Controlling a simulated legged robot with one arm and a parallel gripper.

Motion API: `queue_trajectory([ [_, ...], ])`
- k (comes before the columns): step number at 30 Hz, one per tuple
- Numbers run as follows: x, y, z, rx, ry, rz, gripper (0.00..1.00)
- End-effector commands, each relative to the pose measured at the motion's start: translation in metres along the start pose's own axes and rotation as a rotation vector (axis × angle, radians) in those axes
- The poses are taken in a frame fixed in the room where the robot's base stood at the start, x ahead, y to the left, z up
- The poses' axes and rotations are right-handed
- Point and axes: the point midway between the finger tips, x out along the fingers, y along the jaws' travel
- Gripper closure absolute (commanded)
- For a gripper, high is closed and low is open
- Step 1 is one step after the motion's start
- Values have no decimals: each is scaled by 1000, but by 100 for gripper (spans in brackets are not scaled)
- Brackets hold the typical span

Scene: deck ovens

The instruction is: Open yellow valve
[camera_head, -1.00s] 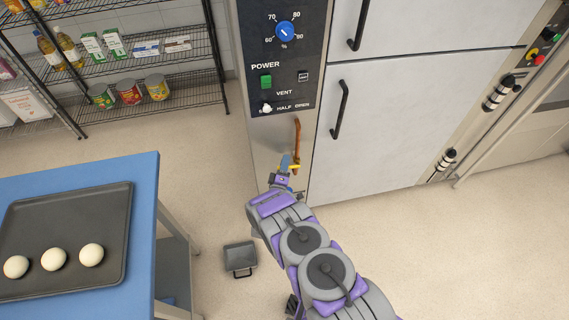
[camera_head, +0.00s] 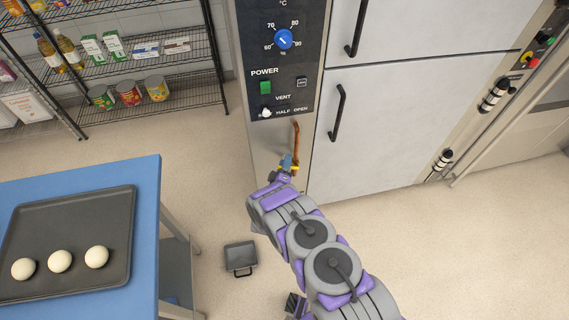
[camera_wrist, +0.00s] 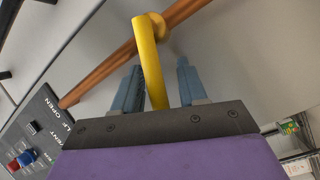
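The yellow valve (camera_wrist: 149,60) is a curved yellow lever on a copper pipe (camera_wrist: 125,58). In the head view the valve (camera_head: 295,169) shows as a small yellow bit low on the oven's control column, under the copper pipe (camera_head: 295,140). My gripper (camera_wrist: 157,80) is open in the wrist view, with the lever between its two blue-grey fingers. The lever lies nearer the left finger, and a gap shows to the right finger. Whether the left finger touches it I cannot tell. In the head view my gripper (camera_head: 287,163) partly hides the valve.
A control panel (camera_head: 283,60) is above the pipe. A white oven door (camera_head: 400,120) with a black handle (camera_head: 338,112) stands to the right. A blue table (camera_head: 145,230) with a dark tray (camera_head: 122,215) is at the left. A small grey pan (camera_head: 240,256) lies on the floor.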

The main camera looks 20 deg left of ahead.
Motion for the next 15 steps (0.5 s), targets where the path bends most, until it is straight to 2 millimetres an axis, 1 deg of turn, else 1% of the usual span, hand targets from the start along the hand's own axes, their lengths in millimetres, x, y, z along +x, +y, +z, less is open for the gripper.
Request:
queue_trajectory([
  [8,-3,1,0,0,1,0,58],
  [11,-12,1,-1,-1,1,-2,58],
  [14,-29,2,0,-4,1,-1,58],
  [15,-37,2,-1,-4,2,-2,58],
])
